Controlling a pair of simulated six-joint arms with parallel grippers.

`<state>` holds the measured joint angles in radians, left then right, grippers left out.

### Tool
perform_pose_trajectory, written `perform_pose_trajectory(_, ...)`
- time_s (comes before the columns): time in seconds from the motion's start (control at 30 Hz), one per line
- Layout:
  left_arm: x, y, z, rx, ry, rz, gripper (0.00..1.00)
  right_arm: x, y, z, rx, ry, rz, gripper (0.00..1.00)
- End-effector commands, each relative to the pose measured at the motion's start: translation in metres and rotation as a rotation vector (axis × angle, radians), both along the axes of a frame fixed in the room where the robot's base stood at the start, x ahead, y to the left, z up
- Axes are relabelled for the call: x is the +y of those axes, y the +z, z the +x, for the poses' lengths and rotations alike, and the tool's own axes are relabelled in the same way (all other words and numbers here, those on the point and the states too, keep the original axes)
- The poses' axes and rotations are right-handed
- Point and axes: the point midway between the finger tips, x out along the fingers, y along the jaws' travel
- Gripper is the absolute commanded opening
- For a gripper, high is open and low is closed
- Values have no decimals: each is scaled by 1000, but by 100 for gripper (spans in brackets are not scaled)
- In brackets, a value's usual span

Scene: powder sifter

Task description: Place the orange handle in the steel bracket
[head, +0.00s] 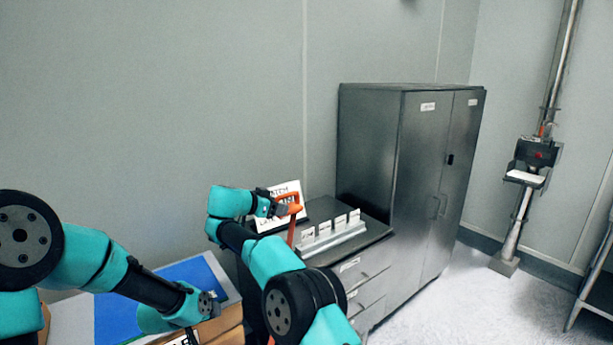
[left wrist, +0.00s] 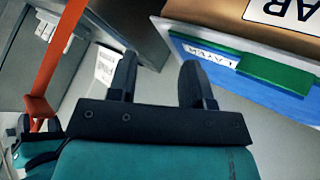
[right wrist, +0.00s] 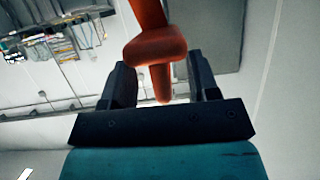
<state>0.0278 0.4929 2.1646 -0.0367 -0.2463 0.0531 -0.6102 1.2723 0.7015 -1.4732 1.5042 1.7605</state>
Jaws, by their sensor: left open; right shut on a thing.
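The orange handle (head: 292,232) is a long bar with a crosspiece at its top. My right gripper (head: 279,208) is shut on it near that top end, above the drawer cabinet. In the right wrist view the orange handle (right wrist: 155,48) passes between the fingers (right wrist: 158,75). The left wrist view shows its orange bar (left wrist: 62,60) slanting down to my right gripper (left wrist: 28,125). My left gripper (head: 210,304) is open and empty beside the blue-topped box; its fingers (left wrist: 157,75) stand apart. I cannot tell for sure which fitting is the steel bracket.
A metal rail with several white labels (head: 335,243) lies on the drawer cabinet (head: 360,268). A dark steel cupboard (head: 395,170) stands behind it. A blue-topped box (head: 195,270) is at front left. A pole-mounted stand (head: 527,178) is at far right, with open floor between.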

Motion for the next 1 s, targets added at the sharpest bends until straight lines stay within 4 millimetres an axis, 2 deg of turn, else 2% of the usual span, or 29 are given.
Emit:
perform_pose_trajectory(0.37, -6, -40, -21, 76, -14, -1, 46, 0, 0, 0, -1, 0, 1, 18)
perform_pose_trajectory(1.0, -20, -119, -78, 247, -47, -6, 46, 0, 0, 0, -1, 0, 1, 18)
